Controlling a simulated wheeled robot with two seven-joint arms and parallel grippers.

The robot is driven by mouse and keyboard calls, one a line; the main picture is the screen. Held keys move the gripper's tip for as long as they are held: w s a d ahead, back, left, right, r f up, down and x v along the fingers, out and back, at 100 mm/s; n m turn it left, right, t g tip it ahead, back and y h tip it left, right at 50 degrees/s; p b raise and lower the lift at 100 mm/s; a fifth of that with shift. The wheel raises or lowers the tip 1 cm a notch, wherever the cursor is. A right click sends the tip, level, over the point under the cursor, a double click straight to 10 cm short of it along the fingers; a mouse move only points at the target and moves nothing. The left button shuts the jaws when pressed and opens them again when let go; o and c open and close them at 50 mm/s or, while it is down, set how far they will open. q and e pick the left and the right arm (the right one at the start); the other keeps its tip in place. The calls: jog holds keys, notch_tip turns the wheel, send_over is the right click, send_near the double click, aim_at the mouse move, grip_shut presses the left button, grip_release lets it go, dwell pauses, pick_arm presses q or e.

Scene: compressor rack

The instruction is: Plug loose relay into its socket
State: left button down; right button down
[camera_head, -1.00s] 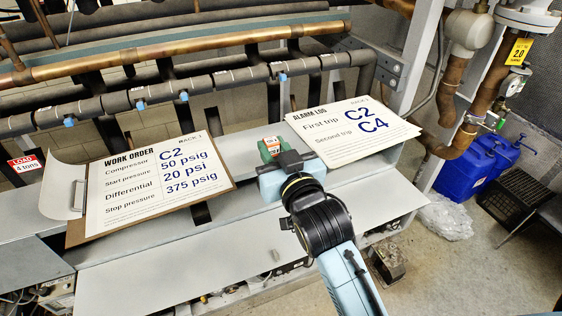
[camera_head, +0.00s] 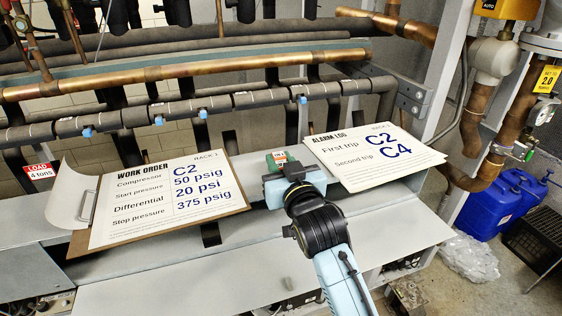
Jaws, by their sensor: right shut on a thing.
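A small green block with a white and red label, which looks like the relay (camera_head: 277,158), shows just beyond my right gripper (camera_head: 284,170). The gripper is shut on it, though the gripper body hides the fingers and the block's lower part. Both are over the grey rack ledge, between the work order board and the alarm log sheets. I cannot tell whether the relay touches the ledge. No socket can be made out. My left gripper is not in view.
The work order clipboard (camera_head: 160,195) lies left of the gripper, and the alarm log sheets (camera_head: 372,152) lie close on its right. Insulated pipes (camera_head: 215,104) and a copper pipe (camera_head: 190,74) run behind. Blue jugs (camera_head: 487,209) stand on the floor at right.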

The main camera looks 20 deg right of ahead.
jog(key=shift+s+f, duration=0.1)
jog(key=shift+s, duration=0.05)
dwell(0.5)
jog(key=c, duration=1.1)
grip_release()
jog(key=s+b, duration=0.1)
jog(key=s, duration=1.2)
jog(key=shift+s+d, duration=0.2)
jog(key=shift+d, duration=0.05)
